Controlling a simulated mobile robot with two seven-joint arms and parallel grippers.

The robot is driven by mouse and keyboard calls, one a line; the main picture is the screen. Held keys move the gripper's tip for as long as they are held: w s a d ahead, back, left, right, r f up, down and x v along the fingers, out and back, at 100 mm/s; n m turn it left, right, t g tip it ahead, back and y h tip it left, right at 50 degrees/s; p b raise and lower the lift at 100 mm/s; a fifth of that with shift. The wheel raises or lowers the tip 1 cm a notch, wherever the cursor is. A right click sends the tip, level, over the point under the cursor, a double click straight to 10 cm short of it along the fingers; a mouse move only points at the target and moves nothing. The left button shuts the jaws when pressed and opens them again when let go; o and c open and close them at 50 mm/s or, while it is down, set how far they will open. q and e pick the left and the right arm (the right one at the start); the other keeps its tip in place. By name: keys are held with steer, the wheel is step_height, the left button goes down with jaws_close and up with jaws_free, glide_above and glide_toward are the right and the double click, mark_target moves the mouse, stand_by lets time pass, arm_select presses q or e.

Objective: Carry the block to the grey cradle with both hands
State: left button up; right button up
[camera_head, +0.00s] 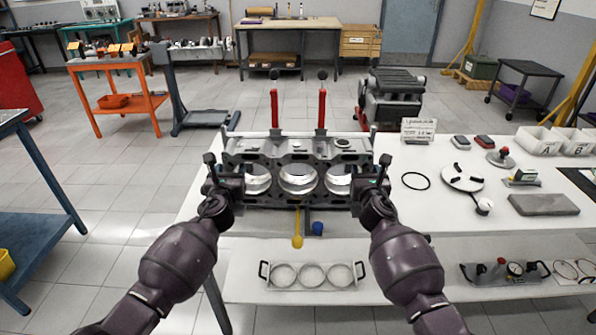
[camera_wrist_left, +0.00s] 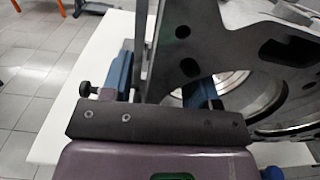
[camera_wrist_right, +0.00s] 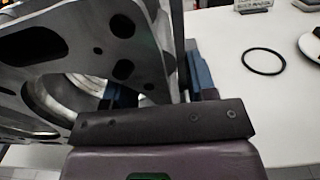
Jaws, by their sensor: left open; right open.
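The block (camera_head: 298,181) is a grey metal engine block with three large round bores facing me, near the left end of the white table. My left gripper (camera_head: 217,180) is at its left end, and my right gripper (camera_head: 377,181) is at its right end. Both are open. In the left wrist view, the block's end wall (camera_wrist_left: 190,45) stands between the blue fingers. In the right wrist view, the other end wall (camera_wrist_right: 125,35) is likewise between the fingers. Contact cannot be told. I cannot clearly make out the grey cradle.
Two red posts (camera_head: 322,108) rise behind the block. A yellow-ended tool (camera_head: 297,241) and a blue knob (camera_head: 317,229) are in front. A tray with three rings (camera_head: 312,276) lies lower. Right of the block are a black ring (camera_head: 415,181), a round plate (camera_head: 462,178) and a grey slab (camera_head: 543,204).

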arm_select(q)
steer(key=shift+w, duration=0.35)
arm_select(e)
steer(key=shift+w, duration=0.35)
arm_select(q)
steer(key=shift+c, duration=0.3)
arm_select(e)
steer(key=shift+c, duration=0.3)
arm_select(q)
steer(key=c, duration=0.9)
arm_select(e)
jaws_close()
arm_select(q)
jaws_close()
steer(key=shift+r, duration=0.1)
arm_select(e)
steer(key=shift+r, duration=0.1)
